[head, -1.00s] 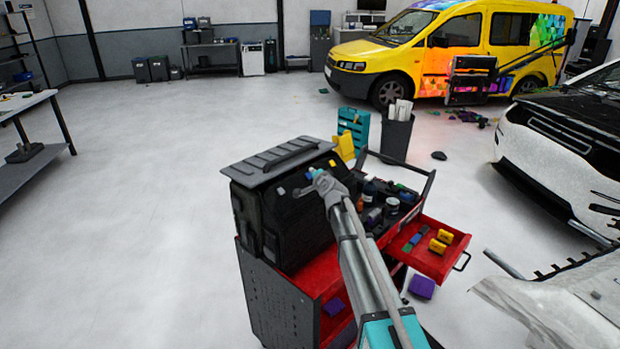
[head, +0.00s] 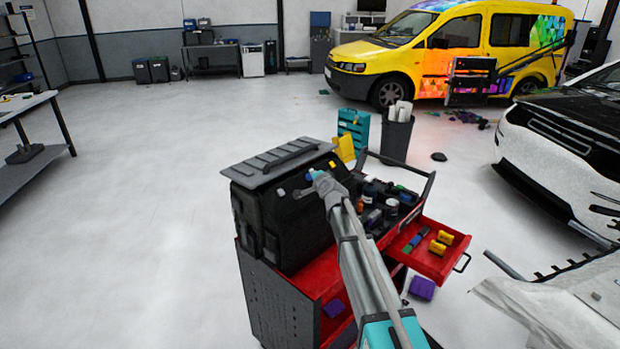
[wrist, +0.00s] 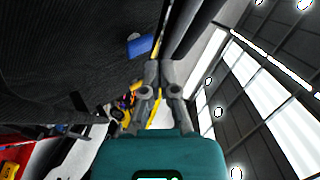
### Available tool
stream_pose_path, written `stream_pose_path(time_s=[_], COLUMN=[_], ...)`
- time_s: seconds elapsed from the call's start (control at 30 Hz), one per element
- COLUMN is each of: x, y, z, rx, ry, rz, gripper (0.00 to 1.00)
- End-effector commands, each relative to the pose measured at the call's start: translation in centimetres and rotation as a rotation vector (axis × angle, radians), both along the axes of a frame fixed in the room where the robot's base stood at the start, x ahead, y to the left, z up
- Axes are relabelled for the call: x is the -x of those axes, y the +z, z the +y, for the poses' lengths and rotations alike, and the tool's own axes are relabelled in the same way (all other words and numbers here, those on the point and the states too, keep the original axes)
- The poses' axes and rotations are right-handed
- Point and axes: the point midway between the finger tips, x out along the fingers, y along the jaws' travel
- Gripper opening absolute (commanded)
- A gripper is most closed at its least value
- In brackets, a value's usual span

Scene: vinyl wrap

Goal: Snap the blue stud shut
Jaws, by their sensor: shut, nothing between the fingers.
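The blue stud (head: 281,193) sits on the front face of the black case (head: 285,232), near its upper edge. It also shows in the wrist view as a small blue block (wrist: 139,45) on a dark surface, just beyond and left of my fingertips. My gripper (head: 298,194) is close to the case's upper front, just right of the stud. In the wrist view its two grey fingers (wrist: 160,68) are together with nothing between them. A visible gap separates fingers and stud in that picture; I cannot tell whether the stud is flush.
The case has a grey ribbed lid (head: 278,163) and a yellow stud (head: 332,165) further right. It stands on a red cart (head: 318,282) with bottles and an open drawer (head: 440,262). A grey bin (head: 396,138) stands behind. The floor at left is clear.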

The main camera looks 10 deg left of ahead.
Motion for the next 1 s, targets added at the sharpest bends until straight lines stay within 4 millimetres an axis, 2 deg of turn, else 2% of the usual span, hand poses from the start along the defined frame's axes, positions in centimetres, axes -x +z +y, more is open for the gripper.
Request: stream_pose_path(time_s=[1.0], x=[-0.2], y=[-0.64], z=[0.52], rx=[0.0], ry=[0.001], rz=[0.0], gripper=[0.0])
